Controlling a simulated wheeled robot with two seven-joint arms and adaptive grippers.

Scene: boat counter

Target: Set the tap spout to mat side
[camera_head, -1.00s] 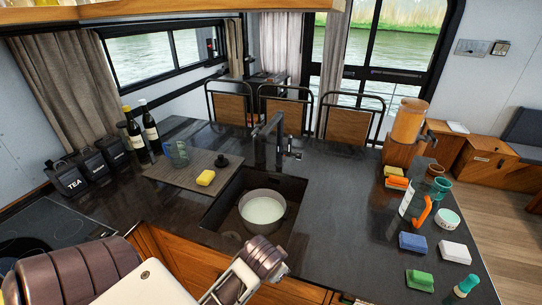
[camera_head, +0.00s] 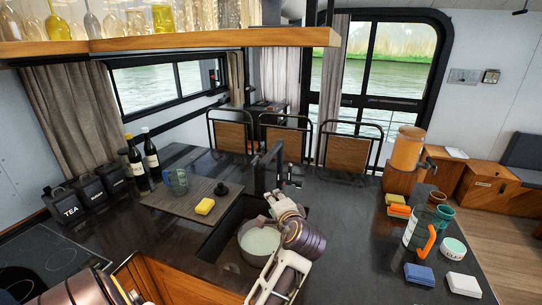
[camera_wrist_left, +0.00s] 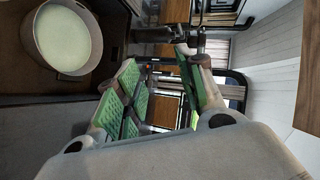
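The dark tap (camera_head: 258,176) stands at the back edge of the sink (camera_head: 215,240), with a small lever on its right. Its upper bar slants between upper right and lower left; which end is the spout outlet is hard to tell. The grey-brown mat (camera_head: 165,199) lies left of the sink. My left gripper (camera_head: 278,200) is just in front of the tap, over the sink's back right part. In the left wrist view, its green-padded fingers (camera_wrist_left: 160,75) are apart with nothing clearly between them, and the dark tap (camera_wrist_left: 155,35) shows just beyond the tips. My right gripper is not in view.
A pot with pale liquid (camera_head: 262,240) stands in the sink, below my left gripper. Sponges, cups and a dispenser (camera_head: 405,155) stand at the right.

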